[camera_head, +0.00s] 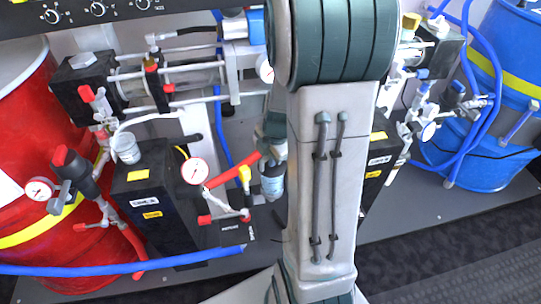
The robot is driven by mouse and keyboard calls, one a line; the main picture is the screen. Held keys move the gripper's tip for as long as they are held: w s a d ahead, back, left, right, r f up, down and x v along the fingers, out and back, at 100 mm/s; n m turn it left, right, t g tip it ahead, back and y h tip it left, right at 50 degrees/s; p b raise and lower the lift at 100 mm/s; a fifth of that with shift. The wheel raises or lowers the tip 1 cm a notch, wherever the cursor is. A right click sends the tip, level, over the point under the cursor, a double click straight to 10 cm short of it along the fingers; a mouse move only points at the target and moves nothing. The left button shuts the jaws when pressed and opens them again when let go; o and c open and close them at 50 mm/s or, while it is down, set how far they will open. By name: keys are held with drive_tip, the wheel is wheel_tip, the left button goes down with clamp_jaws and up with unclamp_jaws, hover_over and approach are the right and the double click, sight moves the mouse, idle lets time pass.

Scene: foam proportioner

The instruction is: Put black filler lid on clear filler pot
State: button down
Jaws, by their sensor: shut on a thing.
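The clear filler pot (125,148) stands upright on top of the left black tank (150,205), left of my arm. Its rim looks open, and I see no lid on it. I cannot make out the black filler lid anywhere. My arm fills the middle of the view, and a grey-green part of my wrist shows just left of the large white link. My gripper's fingers are hidden behind the arm, so I cannot see what is between them.
A pressure gauge (194,171) and a red-handled valve (226,217) sit right of the tank. A red drum (30,130) is at left and a blue drum (510,95) at right. A blue hose (120,268) crosses the lower left. Pump cylinders (165,80) stand behind.

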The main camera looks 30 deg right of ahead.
drive_tip(key=shift+f+b, duration=0.6)
drive_tip(key=shift+b, duration=0.15)
drive_tip(key=c, duration=1.4)
unclamp_jaws()
